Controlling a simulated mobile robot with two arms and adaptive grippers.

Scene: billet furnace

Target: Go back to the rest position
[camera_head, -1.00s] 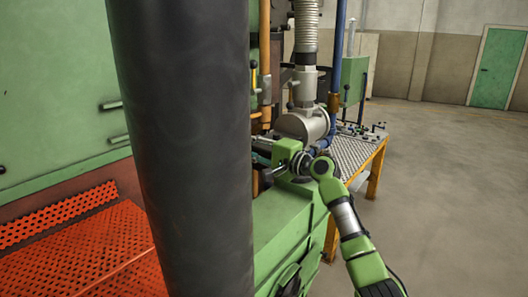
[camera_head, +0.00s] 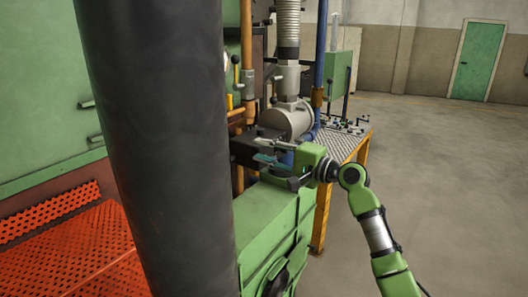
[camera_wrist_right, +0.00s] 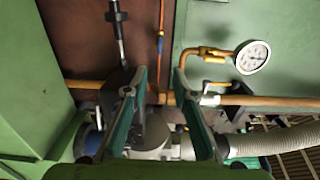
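My right gripper (camera_head: 272,162) is in front of the green machine, beside a grey cylindrical valve body (camera_head: 287,121). Its green wrist housing and arm reach in from the lower right in the head view. In the right wrist view its two green fingers (camera_wrist_right: 160,74) stand apart with nothing held between them. Behind them are a copper pipe (camera_wrist_right: 268,101) and a round pressure gauge (camera_wrist_right: 253,57). I cannot tell whether the fingers touch any pipework. My left gripper is not in view.
A wide dark column (camera_head: 155,140) blocks much of the head view's left side. An orange-framed table (camera_head: 352,146) with small parts stands behind my right arm. A blue pipe (camera_head: 320,60) rises beside the machine. Open floor (camera_head: 450,190) lies at the right.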

